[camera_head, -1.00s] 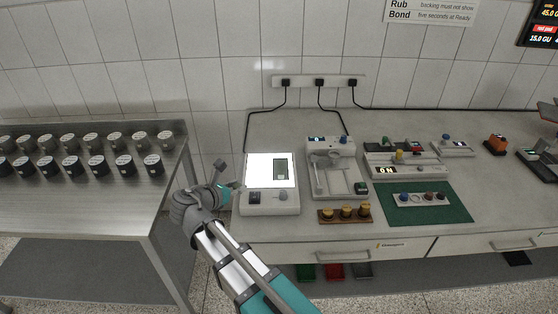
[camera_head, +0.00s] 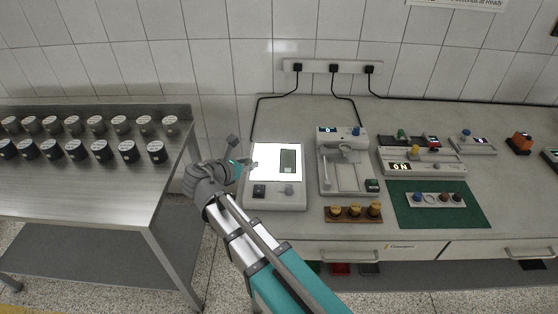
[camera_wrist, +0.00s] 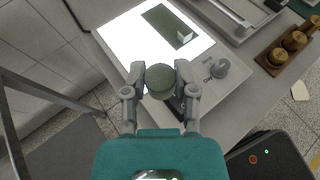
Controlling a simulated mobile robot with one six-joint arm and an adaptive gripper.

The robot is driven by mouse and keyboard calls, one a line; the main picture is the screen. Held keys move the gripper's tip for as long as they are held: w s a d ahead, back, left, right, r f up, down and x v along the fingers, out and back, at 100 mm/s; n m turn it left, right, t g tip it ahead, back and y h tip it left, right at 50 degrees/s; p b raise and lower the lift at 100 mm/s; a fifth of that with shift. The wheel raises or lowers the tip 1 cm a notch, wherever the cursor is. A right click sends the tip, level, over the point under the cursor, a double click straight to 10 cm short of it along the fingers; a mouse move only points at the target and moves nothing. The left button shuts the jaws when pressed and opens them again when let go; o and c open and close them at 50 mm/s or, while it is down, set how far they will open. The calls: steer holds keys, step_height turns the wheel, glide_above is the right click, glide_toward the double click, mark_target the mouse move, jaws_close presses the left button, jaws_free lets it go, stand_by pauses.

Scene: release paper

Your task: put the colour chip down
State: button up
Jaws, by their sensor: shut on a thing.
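My gripper (camera_wrist: 160,83) is shut on a round grey-green disc, apparently the colour chip (camera_wrist: 160,76), held between its two fingertips in the wrist view. In the head view my gripper (camera_head: 243,154) is at the left edge of a white device with a bright lit panel (camera_head: 264,155); the disc cannot be made out there. In the wrist view the lit panel (camera_wrist: 125,37) lies just beyond the disc. A dark green rectangle (camera_head: 288,161) with a paler end lies on the panel's right part. I cannot tell the disc's height above the device.
A knob (camera_wrist: 220,68) stands on the device's front, right of my gripper. A wooden rack (camera_head: 341,213) with brown-gold pieces and a grey instrument (camera_head: 328,178) stand to the right. A steel table (camera_head: 80,190) with several jars is at left, across a gap.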

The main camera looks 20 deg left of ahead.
steer(key=shift+d+r, duration=0.1)
steer(key=d+r+m+h+p, duration=0.1)
steer(key=d+r+p, duration=0.1)
steer(key=d+r+g+h+p, duration=0.1)
steer(key=d+p, duration=0.1)
steer(key=shift+w+r+m, duration=0.2)
steer(key=shift+r+m, duration=0.2)
steer(key=w+a+f+b, duration=0.1)
steer(key=w+f+b, duration=0.2)
steer(key=w, duration=0.1)
steer(key=w+a+f+b, duration=0.2)
steer(key=w+f+b, duration=0.1)
steer(key=w, duration=0.1)
steer(key=w+a+f+b, duration=0.1)
steer(key=w+f+b, duration=0.2)
steer(key=w, duration=0.1)
steer(key=shift+w+a, duration=0.2)
steer(key=shift+a, duration=0.05)
stand_by(0.3)
